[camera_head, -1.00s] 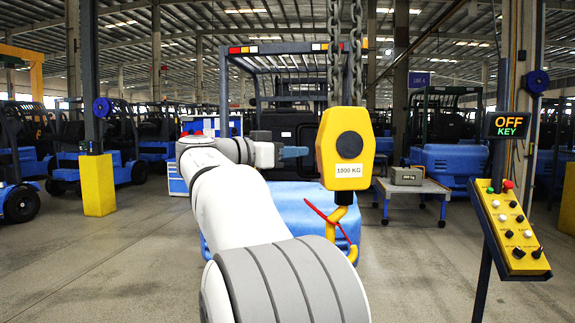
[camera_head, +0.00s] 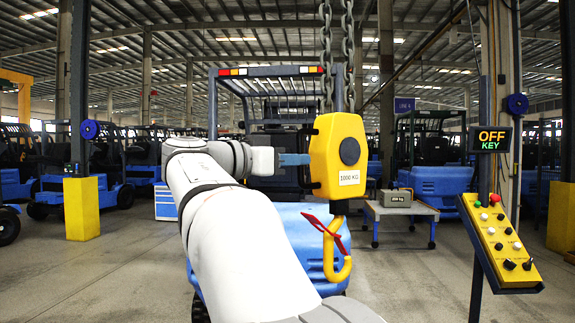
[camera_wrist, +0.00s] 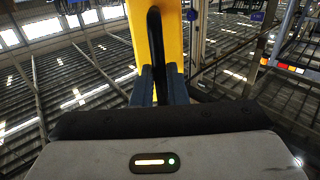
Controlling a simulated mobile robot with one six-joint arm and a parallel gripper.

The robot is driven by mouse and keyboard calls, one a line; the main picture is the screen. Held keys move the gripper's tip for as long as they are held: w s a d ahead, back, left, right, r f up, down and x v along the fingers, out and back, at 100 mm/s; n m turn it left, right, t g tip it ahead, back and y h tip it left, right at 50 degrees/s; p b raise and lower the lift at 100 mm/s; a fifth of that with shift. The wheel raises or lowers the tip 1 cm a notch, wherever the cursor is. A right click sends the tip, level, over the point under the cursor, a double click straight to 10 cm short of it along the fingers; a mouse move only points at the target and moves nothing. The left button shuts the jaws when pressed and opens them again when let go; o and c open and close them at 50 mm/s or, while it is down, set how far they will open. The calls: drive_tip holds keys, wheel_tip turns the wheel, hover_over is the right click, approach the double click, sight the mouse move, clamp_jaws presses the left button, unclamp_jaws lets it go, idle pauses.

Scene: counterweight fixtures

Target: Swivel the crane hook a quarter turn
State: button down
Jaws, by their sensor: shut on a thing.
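The yellow crane hook block (camera_head: 332,135) hangs from two chains, with a "1000 KG" label and a black round cap on its front. Its yellow hook (camera_head: 328,258) hangs below, with a red latch (camera_head: 325,230) across the opening. The block is turned partly, so its left side shows. My gripper (camera_head: 306,159) is at that left side, reaching in from the left. In the wrist view, my gripper's blue fingers (camera_wrist: 158,80) are closed around a black bar handle (camera_wrist: 154,40) on the yellow block. The fingertips' exact contact is partly hidden.
A control stand (camera_head: 503,243) with buttons and an "OFF KEY" display (camera_head: 492,139) stands at the right. A blue forklift (camera_head: 285,225) is behind the hook. A cart (camera_head: 425,212) carries a grey weight (camera_head: 395,198). A yellow-based post (camera_head: 85,208) is at left.

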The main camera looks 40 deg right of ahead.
drive_tip(key=s+b, duration=0.3)
drive_tip(key=s, duration=0.2)
drive_tip(key=shift+s+d+b, duration=0.1)
drive_tip(key=shift+s+b, duration=0.2)
drive_tip(key=shift+s, duration=0.1)
drive_tip(key=s, duration=0.1)
drive_tip(key=s+d+b, duration=0.1)
drive_tip(key=s, duration=0.1)
drive_tip(key=s+d+b, duration=0.1)
drive_tip(key=shift+s+d+f, duration=0.1)
drive_tip(key=shift+s+f, duration=0.05)
drive_tip(key=shift+f, duration=0.1)
drive_tip(key=c, duration=1.8)
unclamp_jaws()
drive_tip(key=shift+r, duration=0.25)
drive_tip(key=o, duration=0.3)
drive_tip(key=shift+w, duration=0.35)
drive_tip(key=o, duration=0.5)
drive_tip(key=shift+s, duration=0.1)
